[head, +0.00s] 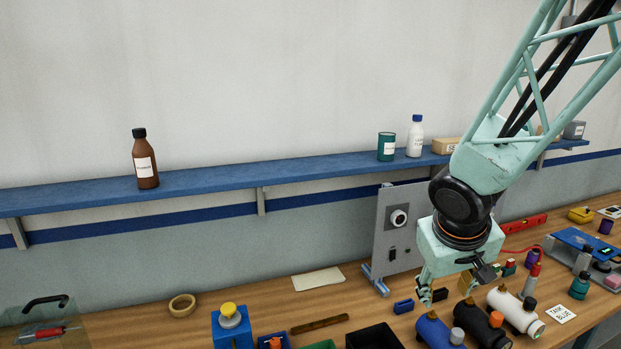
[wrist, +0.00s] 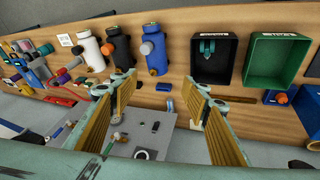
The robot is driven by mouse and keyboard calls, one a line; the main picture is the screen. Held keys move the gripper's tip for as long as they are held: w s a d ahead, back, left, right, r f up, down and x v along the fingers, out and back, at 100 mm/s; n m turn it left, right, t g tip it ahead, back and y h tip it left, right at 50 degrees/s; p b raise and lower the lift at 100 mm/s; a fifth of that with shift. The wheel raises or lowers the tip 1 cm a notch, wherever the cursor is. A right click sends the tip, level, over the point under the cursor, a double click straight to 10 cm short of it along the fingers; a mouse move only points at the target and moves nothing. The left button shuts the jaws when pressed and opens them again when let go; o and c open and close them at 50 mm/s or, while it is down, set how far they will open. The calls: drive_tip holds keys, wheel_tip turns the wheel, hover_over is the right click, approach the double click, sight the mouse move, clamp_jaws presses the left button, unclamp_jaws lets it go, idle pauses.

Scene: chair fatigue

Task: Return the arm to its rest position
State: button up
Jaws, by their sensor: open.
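My gripper (head: 426,297) hangs at the end of my pale green arm, over the bench's right half, in front of an upright grey panel (head: 384,232). In the wrist view my gripper (wrist: 160,90) is open, its two ribbed yellow fingers wide apart with nothing between them. A small dark blue block (wrist: 163,87) lies on the bench beyond the fingertips. Blue (wrist: 153,50), black (wrist: 118,48) and white (wrist: 90,48) cylinders lie past it.
A blue wall shelf (head: 230,178) holds a brown bottle (head: 145,165) and several containers. The space above the left bench is free.

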drive_tip(key=s+a+r+m+b, duration=0.1)
drive_tip(key=s+r+b, duration=0.4)
drive_tip(key=s, duration=0.9)
drive_tip(key=s+a+y+b, duration=0.1)
drive_tip(key=s+a, duration=0.3)
drive_tip(key=s, duration=0.4)
drive_tip(key=s+a+y+b, duration=0.1)
drive_tip(key=s+a+b, duration=0.2)
drive_tip(key=s, duration=0.5)
drive_tip(key=shift+a+y, duration=0.3)
drive_tip(key=shift+a, duration=0.05)
drive_tip(key=shift+w, duration=0.1)
idle(1.0)
